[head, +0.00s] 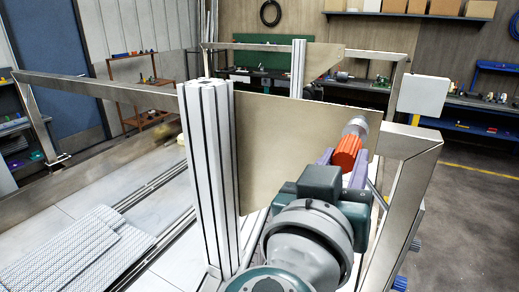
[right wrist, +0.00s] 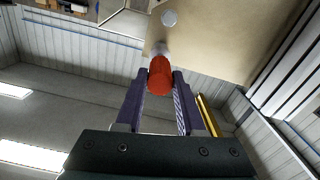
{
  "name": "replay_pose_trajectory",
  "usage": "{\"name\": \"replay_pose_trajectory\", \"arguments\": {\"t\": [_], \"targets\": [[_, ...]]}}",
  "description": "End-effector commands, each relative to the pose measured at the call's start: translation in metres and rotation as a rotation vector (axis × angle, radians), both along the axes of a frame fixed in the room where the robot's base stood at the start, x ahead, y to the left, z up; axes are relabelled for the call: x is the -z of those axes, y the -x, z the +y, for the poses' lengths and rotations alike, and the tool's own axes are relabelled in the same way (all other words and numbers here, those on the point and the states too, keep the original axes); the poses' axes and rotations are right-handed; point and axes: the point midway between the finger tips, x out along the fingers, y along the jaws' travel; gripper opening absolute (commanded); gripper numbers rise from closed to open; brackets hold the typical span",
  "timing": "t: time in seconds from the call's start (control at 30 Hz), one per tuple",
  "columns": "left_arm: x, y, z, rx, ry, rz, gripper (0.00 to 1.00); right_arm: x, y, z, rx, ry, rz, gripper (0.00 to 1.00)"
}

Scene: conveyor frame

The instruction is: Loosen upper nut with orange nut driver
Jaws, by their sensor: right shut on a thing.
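My right gripper (head: 344,168) is shut on the orange nut driver (head: 347,150), with a purple finger on each side of it. The driver's metal end (head: 356,127) points away from me, toward the tan panel (head: 290,140) of the conveyor frame. In the right wrist view the driver (right wrist: 160,76) looks red and stands between the fingertips. Whether the driver's tip touches anything is hidden. My left gripper is not in view.
An upright aluminium post (head: 208,165) stands left of the panel. A metal frame rail (head: 408,140) and a white box (head: 423,95) are close on the right. Patterned plates (head: 75,250) lie at lower left. Shelves and workbenches line the back.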

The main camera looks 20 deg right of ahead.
Motion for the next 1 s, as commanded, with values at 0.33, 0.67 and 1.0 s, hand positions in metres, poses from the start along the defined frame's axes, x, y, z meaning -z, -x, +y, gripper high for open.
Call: {"name": "replay_pose_trajectory", "arguments": {"t": [0.33,0.67,1.0], "targets": [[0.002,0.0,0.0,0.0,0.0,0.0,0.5,0.0,-0.004,-0.005,0.001,0.002,-0.001,0.0],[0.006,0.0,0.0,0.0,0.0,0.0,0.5,0.0,-0.011,-0.012,0.001,0.002,-0.001,0.0],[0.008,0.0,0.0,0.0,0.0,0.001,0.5,0.0,-0.015,-0.018,0.001,0.002,-0.001,0.0]]}}
